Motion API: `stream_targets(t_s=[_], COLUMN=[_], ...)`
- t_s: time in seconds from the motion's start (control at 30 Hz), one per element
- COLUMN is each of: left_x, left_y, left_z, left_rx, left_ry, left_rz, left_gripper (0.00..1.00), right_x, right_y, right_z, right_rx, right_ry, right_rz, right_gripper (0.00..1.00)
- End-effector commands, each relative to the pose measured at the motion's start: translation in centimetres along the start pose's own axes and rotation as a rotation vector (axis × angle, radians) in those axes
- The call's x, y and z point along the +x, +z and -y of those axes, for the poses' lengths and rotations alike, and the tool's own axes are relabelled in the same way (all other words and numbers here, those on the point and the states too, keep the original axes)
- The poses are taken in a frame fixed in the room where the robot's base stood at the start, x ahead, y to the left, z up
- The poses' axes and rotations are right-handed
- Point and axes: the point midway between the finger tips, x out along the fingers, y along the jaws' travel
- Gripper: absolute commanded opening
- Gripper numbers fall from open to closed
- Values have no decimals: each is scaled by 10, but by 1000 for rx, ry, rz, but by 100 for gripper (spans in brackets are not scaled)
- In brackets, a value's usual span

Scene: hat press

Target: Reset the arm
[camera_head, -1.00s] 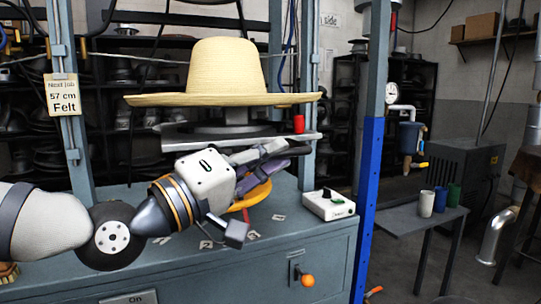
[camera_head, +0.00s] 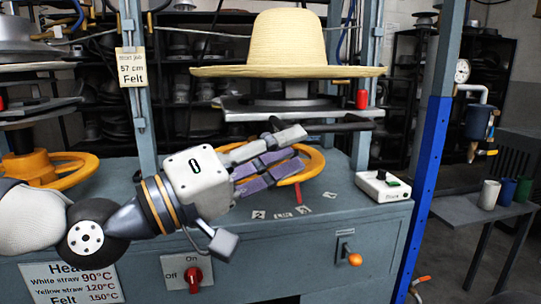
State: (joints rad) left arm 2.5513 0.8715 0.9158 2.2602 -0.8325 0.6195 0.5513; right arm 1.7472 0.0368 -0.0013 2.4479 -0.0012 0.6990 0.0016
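My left gripper (camera_head: 285,150) reaches in from the left over the cabinet top, in front of the press. Its fingers are apart, with nothing visible between them. They overlap the yellow handwheel (camera_head: 318,160) in the picture; I cannot tell whether they touch it. A straw hat (camera_head: 286,45) sits on the form above the press plate (camera_head: 290,108), above the gripper. My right gripper is not in view.
A blue-grey post (camera_head: 430,165) rises at the right. A second press with a yellow wheel (camera_head: 75,170) is at the left.

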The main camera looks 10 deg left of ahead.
Motion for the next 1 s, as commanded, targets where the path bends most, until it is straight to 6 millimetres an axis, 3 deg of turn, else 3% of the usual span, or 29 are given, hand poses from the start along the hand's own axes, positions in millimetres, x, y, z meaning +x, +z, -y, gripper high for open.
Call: stream_targets(t_s=[0.1, 0.2, 0.47, 0.57, 0.67, 0.77, 0.87, 0.97, 1.0], left_x=[-21, -29, -31, -30, -33, -56, -101, -165, -194], left_y=[-1, 0, 1, 10, 52, 120, 191, 257, 281], left_z=[0, 0, 0, 11, 57, 124, 179, 220, 231], left_rx=[-1, 0, 0, -16, -83, -170, -236, -277, -284], left_ry=[0, 1, 1, -27, -154, -357, -570, -785, -870], left_rz=[-2, -1, 1, 19, 95, 214, 345, 489, 550], left_gripper=[31, 31, 31, 31, 31, 31, 31, 31, 31], right_x=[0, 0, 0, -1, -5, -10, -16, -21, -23], right_y=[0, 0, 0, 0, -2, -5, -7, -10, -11], right_z=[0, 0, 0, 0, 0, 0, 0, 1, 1], right_rx=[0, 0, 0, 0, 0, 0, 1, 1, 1], right_ry=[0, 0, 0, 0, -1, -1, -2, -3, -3], right_rz=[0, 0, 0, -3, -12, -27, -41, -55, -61], right_gripper=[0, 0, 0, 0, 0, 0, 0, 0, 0])
